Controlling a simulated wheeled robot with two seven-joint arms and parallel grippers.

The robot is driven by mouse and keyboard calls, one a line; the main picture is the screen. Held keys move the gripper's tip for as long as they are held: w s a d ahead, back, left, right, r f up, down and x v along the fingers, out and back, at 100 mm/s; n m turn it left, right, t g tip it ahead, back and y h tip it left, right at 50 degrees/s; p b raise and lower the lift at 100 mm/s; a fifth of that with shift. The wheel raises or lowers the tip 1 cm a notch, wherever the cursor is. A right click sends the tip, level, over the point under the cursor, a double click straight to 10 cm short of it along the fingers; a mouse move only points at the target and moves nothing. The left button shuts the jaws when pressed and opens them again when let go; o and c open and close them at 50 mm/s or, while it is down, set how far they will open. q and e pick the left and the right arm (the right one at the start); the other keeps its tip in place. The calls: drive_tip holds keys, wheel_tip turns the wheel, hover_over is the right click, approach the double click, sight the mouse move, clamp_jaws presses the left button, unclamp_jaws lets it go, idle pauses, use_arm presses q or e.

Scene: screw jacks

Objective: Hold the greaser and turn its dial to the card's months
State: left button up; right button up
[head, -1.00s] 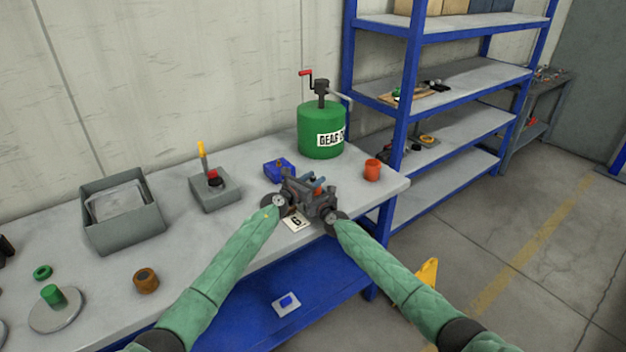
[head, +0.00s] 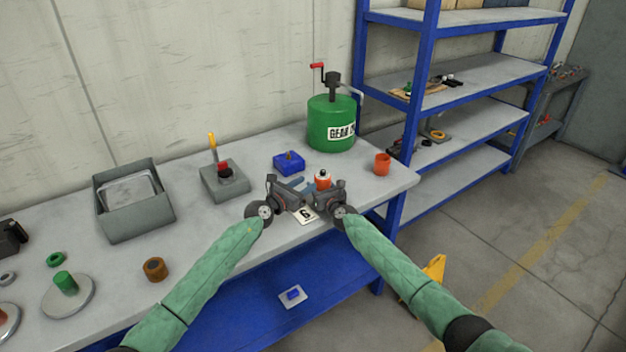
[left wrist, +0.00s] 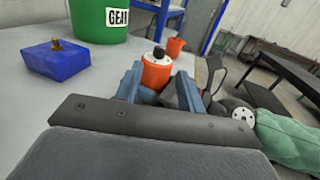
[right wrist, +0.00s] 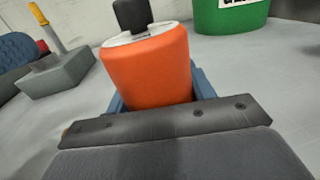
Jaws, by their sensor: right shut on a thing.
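The greaser (head: 322,182) is an orange canister with a pale top and a black dial (right wrist: 133,14); it stands upright. My right gripper (head: 320,186) is shut on the greaser's body, which fills the middle of the right wrist view (right wrist: 150,72). My left gripper (head: 299,184) is open and empty, just left of the greaser. In the left wrist view its blue fingers are spread, with the greaser (left wrist: 155,76) beyond and between them. The dial's marks are too small to read. The white card (head: 306,215) shows a 6 and lies near the table's front edge.
A blue block (head: 289,162) with a brass fitting, a green gear-oil drum (head: 331,112) and an orange cup (head: 382,164) stand behind. A grey box (head: 224,183) with a red button and yellow lever and a grey bin (head: 135,215) are at left.

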use_arm(q)
drive_tip(key=shift+v, duration=1.05)
use_arm(e)
drive_tip(key=o, duration=1.2)
